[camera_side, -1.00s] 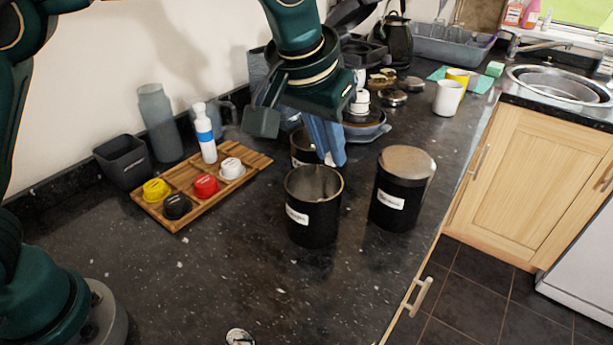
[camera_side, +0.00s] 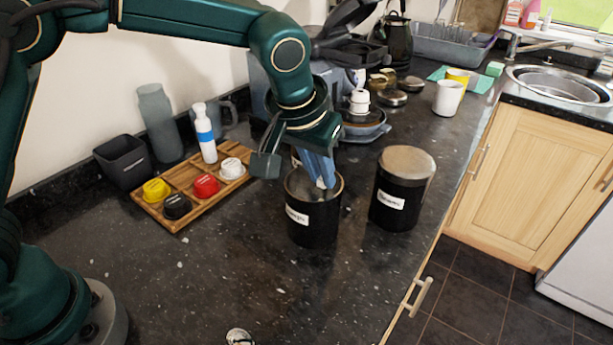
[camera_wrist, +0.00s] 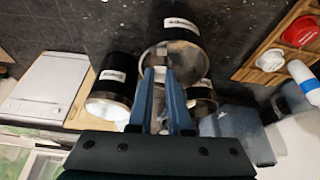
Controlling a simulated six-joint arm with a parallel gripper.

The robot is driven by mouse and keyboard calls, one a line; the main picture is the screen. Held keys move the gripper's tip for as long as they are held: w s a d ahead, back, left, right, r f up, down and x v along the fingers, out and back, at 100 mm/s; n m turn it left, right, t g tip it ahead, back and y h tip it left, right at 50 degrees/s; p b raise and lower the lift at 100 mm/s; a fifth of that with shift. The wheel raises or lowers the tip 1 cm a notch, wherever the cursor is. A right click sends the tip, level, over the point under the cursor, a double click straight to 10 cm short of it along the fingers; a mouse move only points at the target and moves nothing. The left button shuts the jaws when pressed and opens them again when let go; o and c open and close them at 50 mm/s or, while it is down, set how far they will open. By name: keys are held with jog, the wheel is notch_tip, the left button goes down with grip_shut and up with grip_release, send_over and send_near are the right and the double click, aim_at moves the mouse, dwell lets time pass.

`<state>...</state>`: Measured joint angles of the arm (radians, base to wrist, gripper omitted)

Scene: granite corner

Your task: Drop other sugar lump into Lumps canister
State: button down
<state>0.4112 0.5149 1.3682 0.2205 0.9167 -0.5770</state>
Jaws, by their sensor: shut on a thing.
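The open black Lumps canister (camera_side: 315,222) stands on the dark counter with a white label on its front; it also shows in the wrist view (camera_wrist: 182,24). My gripper (camera_side: 322,184) points down, with its blue fingertips at the canister's mouth. A small pale sugar lump (camera_wrist: 160,74) shows between the fingertips in the wrist view, and my gripper is shut on it.
A lidded black canister (camera_side: 402,190) stands close to the right, and another canister (camera_wrist: 203,98) is behind, mostly hidden by my gripper. A wooden rack (camera_side: 190,205) with coloured capsules lies left. The front counter is clear except for a small round item (camera_side: 239,337).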

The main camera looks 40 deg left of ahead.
jog(key=c, duration=0.8)
grip_release()
jog(key=shift+o, duration=0.2)
jog(key=v, duration=0.5)
jog(key=shift+r, duration=0.1)
